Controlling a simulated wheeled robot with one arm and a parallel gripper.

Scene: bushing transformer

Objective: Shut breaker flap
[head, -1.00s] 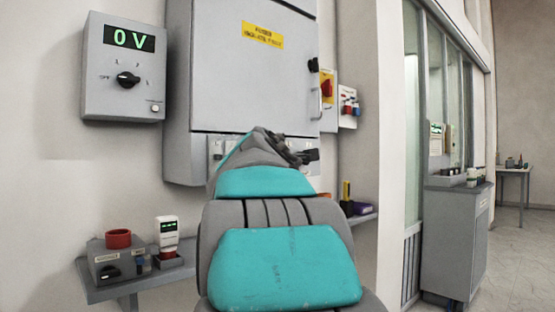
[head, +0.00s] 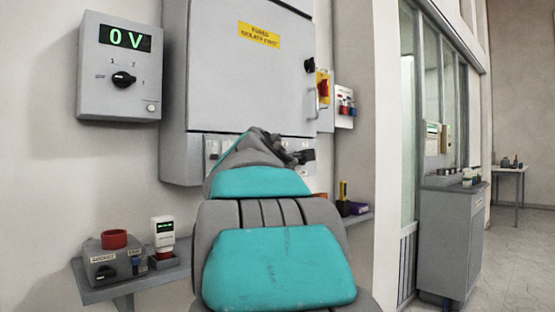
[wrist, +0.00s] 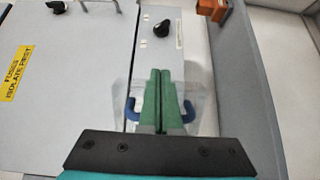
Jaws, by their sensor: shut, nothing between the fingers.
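The breaker flap looks to be the clear panel (wrist: 203,123) in the wrist view, on the narrow strip beside the large cabinet door. A blue hooked piece shows on either side of my fingers, over the panel. My gripper (wrist: 159,72) has its two green fingers pressed together, empty, in front of the panel. I cannot tell whether they touch it, or how far the flap is open. In the head view my arm covers most of the cabinet's lower strip (head: 212,148), and the flap cannot be made out.
The grey cabinet door (head: 240,80) has a yellow label and a handle. A black knob (wrist: 162,29) sits on the strip. An orange block (wrist: 212,10) is at the top of the wrist view. A shelf (head: 120,287) holds small devices below. A 0 V meter box (head: 119,68) hangs left.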

